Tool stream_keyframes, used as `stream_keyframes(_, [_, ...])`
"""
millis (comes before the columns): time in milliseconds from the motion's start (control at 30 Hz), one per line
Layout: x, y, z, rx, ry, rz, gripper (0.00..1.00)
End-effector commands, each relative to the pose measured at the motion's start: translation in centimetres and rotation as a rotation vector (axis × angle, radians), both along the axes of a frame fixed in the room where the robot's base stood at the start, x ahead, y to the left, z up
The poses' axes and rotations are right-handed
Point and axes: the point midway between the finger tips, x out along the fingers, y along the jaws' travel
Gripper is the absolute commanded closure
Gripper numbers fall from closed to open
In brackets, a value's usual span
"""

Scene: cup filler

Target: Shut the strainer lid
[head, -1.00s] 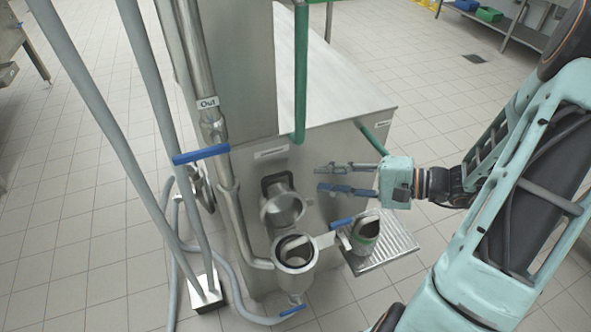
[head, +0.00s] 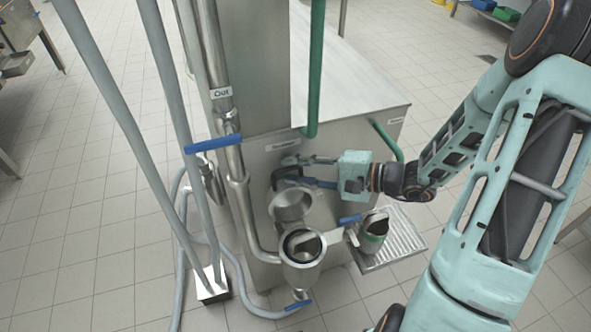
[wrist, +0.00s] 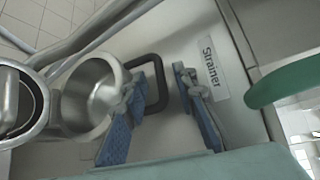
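The strainer (head: 301,262) is a steel pot on the front of the steel machine, with its mouth uncovered. Its round steel lid (head: 291,206) stands raised behind the mouth, hollow side facing out. In the wrist view the lid (wrist: 88,95) is left of my fingers, and the strainer rim (wrist: 38,112) is at the far left. The lid's black loop handle (wrist: 157,72) shows between my fingertips. My gripper (head: 283,168) is open at the handle, one finger overlapping the loop and the other to its right (wrist: 160,85). Contact cannot be told.
A cup (head: 373,232) stands on the ribbed drip tray (head: 408,238) to the right, below a blue-handled tap (head: 351,219). A steel pipe with a blue lever (head: 212,143) rises at the left. Grey hoses (head: 110,115) stand further left. Green pipes (head: 316,70) run above.

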Motion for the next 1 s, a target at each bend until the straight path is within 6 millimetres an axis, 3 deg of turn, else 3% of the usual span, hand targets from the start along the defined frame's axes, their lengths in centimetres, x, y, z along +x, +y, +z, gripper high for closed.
stream_keyframes(33, [0.0, 0.0, 0.0, 0.0, 0.0, 0.0, 0.74])
stream_keyframes(267, [0.0, 0.0, 0.0, 0.0, 0.0, 0.0, 0.99])
stream_keyframes(733, [0.0, -0.1, 0.0, 0.001, -0.003, -0.001, 1.0])
stream_keyframes(1000, [-0.3, -1.3, -0.2, 0.011, -0.044, -0.002, 1.0])
